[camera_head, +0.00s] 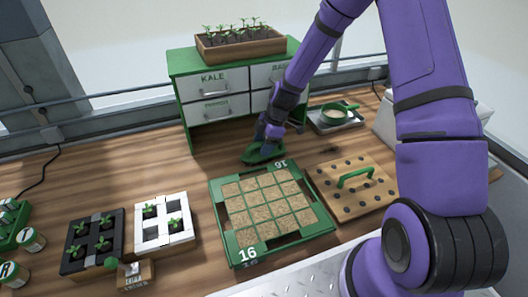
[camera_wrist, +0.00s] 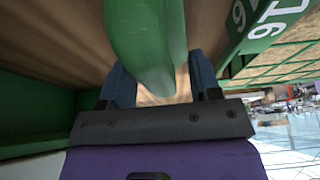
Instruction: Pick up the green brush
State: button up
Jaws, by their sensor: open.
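The green brush (camera_head: 252,156) lies on the wooden bench, between the drawer cabinet and the green seed tray. In the wrist view the brush (camera_wrist: 146,38) is a smooth, rounded green shape reaching down between my fingers. My gripper (camera_head: 265,148) is low over the brush and hides part of it. In the wrist view my gripper (camera_wrist: 161,82) is open, with one blue finger on each side of the brush. Slim gaps seem to show beside it, and I cannot tell whether either finger touches it. The brush's bristles are not visible.
The green tray (camera_head: 325,225) marked 16 is close in front of the brush. The green cabinet (camera_head: 190,115) with KALE drawers stands behind. A dibber board (camera_head: 320,179) with a green handle lies right of the tray. Seedling trays (camera_head: 190,229) sit at the front left.

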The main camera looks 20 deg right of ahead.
jog(key=c, duration=1.1)
jog(key=shift+o, duration=0.2)
jog(key=shift+r, duration=0.1)
notch_tip(320, 180, up, 18)
jog(key=shift+o, duration=0.7)
